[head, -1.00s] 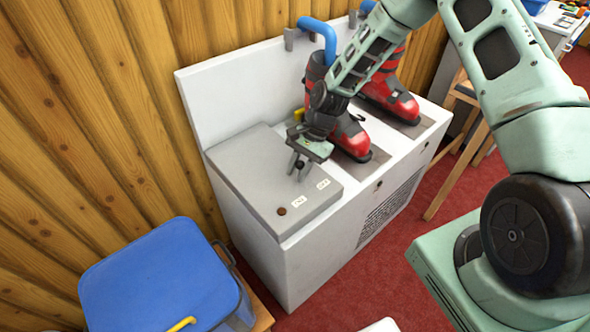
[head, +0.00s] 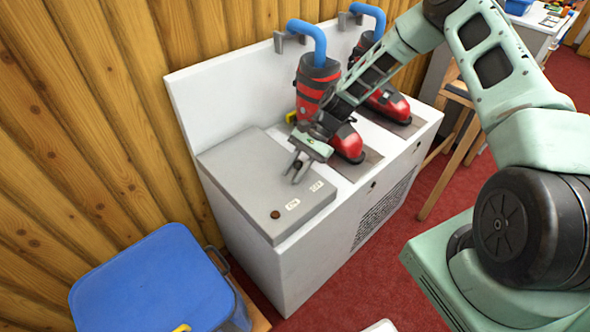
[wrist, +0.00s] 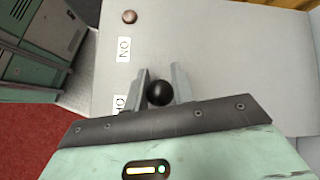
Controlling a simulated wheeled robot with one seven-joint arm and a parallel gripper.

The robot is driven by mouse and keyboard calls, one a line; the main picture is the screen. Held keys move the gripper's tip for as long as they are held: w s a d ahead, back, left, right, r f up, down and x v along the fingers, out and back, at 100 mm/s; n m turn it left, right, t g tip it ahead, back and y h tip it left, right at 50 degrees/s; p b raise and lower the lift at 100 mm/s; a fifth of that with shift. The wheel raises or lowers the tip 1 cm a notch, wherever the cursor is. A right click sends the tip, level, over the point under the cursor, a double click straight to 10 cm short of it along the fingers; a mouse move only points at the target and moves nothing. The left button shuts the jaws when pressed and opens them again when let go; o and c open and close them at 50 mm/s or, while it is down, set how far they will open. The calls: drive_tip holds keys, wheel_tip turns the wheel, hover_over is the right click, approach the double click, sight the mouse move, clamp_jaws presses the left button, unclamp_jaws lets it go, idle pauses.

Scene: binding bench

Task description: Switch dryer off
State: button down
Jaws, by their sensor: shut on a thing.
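The dryer (head: 330,255) is a white cabinet with a grey control box (head: 235,190) on its left end. The box carries an ON label (head: 292,204), an OFF label (head: 316,186) and a round brown button or lamp (head: 275,214). My gripper (head: 297,178) is low over the box. In the wrist view the jaws (wrist: 160,86) are shut around a black ball-shaped knob (wrist: 159,92). The knob is level with the OFF label (wrist: 119,103), which the gripper partly covers. The ON label (wrist: 124,49) is clear. The knob's stem is hidden.
Red-black boots (head: 316,85) stand on the dryer right of my gripper, with blue pipes (head: 318,45) in them. A blue lidded bin (head: 155,285) stands at the lower left. A wooden wall (head: 80,130) is behind. Red carpet is open in front.

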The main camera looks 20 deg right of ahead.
drive_tip(key=c, duration=1.2)
unclamp_jaws()
drive_tip(key=shift+d, duration=0.15)
drive_tip(key=b+v, duration=0.2)
drive_tip(key=v, duration=1.5)
drive_tip(key=shift+r, duration=0.2)
